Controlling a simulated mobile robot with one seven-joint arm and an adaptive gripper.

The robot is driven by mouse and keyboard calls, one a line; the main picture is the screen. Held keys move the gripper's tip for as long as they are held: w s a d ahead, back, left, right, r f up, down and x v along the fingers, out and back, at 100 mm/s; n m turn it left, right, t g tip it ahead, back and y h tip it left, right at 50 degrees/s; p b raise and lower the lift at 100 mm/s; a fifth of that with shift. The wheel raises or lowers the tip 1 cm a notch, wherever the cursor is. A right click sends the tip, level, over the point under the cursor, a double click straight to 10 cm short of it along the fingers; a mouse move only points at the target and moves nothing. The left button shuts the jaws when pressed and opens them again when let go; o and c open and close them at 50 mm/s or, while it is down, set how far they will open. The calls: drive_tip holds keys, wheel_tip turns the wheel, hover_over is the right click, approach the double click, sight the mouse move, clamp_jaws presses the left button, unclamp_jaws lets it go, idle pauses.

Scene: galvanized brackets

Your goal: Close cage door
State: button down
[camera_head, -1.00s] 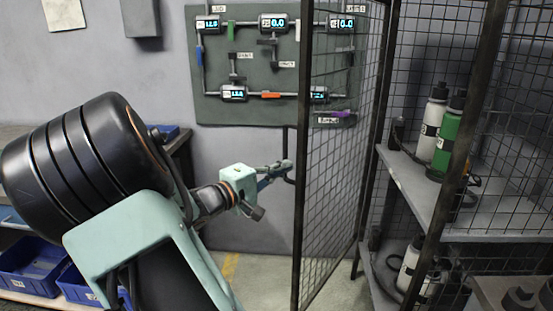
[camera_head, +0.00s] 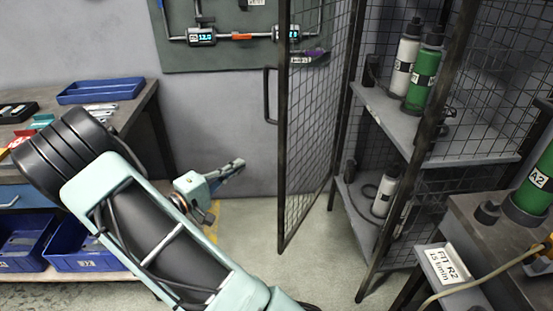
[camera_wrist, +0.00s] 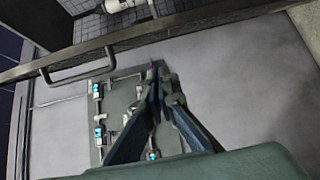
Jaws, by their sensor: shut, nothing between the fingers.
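The cage door (camera_head: 283,150) is a dark-framed wire-mesh panel that stands open, its free edge toward the left of the cage. A dark bar handle (camera_head: 268,95) sticks out from that free edge. In the wrist view the handle (camera_wrist: 78,76) and the door's frame bar (camera_wrist: 130,37) cross the upper left. My gripper (camera_head: 240,163) is left of the door and lower than the handle in the head view, apart from both. Its fingers (camera_wrist: 160,75) are together and hold nothing. The fingertips point toward the door side.
Inside the cage, shelves (camera_head: 440,147) hold white and green bottles (camera_head: 424,75). A workbench (camera_head: 135,110) with blue bins (camera_head: 80,249) stands at the left. A small table (camera_head: 470,215) with a green bottle is at the front right. The floor before the door is clear.

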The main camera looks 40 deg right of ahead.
drive_tip(key=s+d+f, duration=0.1)
drive_tip(key=s+d, duration=0.1)
drive_tip(key=d, duration=0.8)
drive_tip(key=shift+s+d+f+b, duration=0.15)
drive_tip(key=shift+d+f+b, duration=0.1)
drive_tip(key=shift+d+b, duration=0.15)
